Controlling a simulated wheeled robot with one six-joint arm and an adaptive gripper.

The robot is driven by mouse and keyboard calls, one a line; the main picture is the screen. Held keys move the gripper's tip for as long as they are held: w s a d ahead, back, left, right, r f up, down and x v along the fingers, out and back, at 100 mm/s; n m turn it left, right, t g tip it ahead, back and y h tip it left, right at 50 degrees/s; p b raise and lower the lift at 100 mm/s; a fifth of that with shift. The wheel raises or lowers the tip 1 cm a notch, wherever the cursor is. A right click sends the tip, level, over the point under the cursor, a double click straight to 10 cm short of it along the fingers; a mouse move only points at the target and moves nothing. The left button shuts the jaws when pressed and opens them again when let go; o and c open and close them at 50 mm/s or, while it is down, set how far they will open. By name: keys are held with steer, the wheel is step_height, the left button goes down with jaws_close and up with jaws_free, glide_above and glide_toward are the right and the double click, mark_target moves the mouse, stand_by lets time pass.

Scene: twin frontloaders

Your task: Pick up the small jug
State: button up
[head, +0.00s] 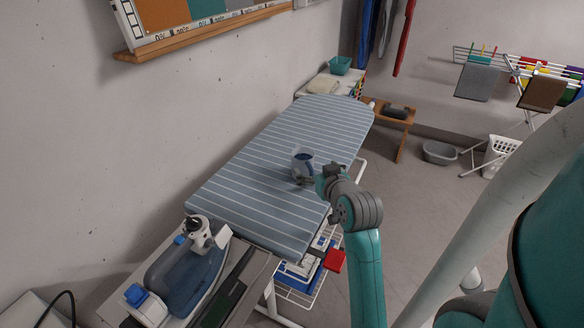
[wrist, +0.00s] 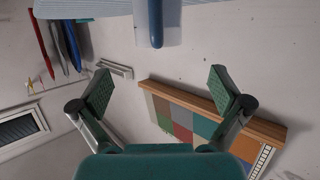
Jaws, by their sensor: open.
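The small jug (head: 302,160) stands on the striped ironing board (head: 265,165), near its middle. It looks pale with a dark blue part. In the wrist view the pale jug body (wrist: 172,30) and its blue upright handle (wrist: 155,22) show at the top edge, cut off by the frame. My gripper (head: 303,182) is just on the near side of the jug, low over the board. In the wrist view my gripper (wrist: 161,82) has its two fingers spread wide with nothing between them. The jug lies beyond the fingertips, apparently apart from them.
A blue-grey iron (head: 185,270) stands at the board's near end. A rack with a red item (head: 334,260) is below the board. A teal basket (head: 340,65) is beyond the far end. The rest of the board top is clear. The wall runs along its left.

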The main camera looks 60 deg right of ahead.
mark_target(308, 161)
steer(key=x, duration=1)
steer(key=shift+f, duration=0.1)
steer(key=shift+s, duration=0.1)
steer(key=c, duration=1.5)
